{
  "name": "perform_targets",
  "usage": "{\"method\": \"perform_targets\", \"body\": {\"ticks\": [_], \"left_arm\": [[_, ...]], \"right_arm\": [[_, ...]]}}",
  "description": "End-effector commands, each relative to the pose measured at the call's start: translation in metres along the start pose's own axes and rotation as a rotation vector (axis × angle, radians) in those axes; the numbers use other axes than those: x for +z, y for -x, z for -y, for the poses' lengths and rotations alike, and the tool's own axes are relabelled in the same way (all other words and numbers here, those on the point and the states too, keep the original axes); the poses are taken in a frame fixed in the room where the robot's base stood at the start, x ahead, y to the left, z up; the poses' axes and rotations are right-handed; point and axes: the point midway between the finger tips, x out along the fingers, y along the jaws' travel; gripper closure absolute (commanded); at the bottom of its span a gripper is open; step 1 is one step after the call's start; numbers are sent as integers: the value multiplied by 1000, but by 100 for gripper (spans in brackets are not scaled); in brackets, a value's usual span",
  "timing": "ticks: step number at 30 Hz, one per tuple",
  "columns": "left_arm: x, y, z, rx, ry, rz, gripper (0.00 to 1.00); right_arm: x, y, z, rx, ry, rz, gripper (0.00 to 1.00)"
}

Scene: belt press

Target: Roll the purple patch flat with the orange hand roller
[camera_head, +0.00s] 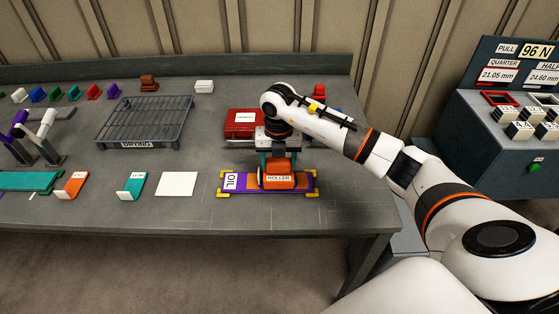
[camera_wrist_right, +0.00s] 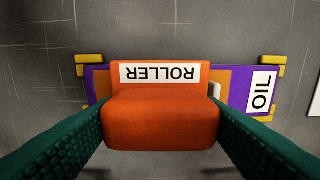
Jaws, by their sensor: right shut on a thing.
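The orange hand roller (camera_head: 279,179), labelled ROLLER, stands on the purple patch (camera_head: 304,181) near the table's front edge. The patch has an orange band and a white OIL label at its left end, and yellow corner brackets hold it. My right gripper (camera_head: 277,163) is above the patch, shut on the roller. In the right wrist view the green finger pads (camera_wrist_right: 160,135) flank the orange roller block (camera_wrist_right: 160,118), and the purple patch (camera_wrist_right: 238,88) shows at both sides beneath it. The roller hides the patch's middle. My left gripper is not in view.
A red box (camera_head: 241,124) sits behind the patch. A drying rack (camera_head: 145,122), a white card (camera_head: 176,184), a teal block (camera_head: 131,187) and an orange block (camera_head: 71,187) lie to the left. A measuring console (camera_head: 480,120) stands at the right.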

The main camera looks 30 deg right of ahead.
Motion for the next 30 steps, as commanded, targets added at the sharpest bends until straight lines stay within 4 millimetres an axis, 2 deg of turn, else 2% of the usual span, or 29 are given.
{"method": "perform_targets", "body": {"ticks": [30], "left_arm": [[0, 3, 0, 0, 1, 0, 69]], "right_arm": [[1, 1, -12, 4, 2, 6, 60]]}}
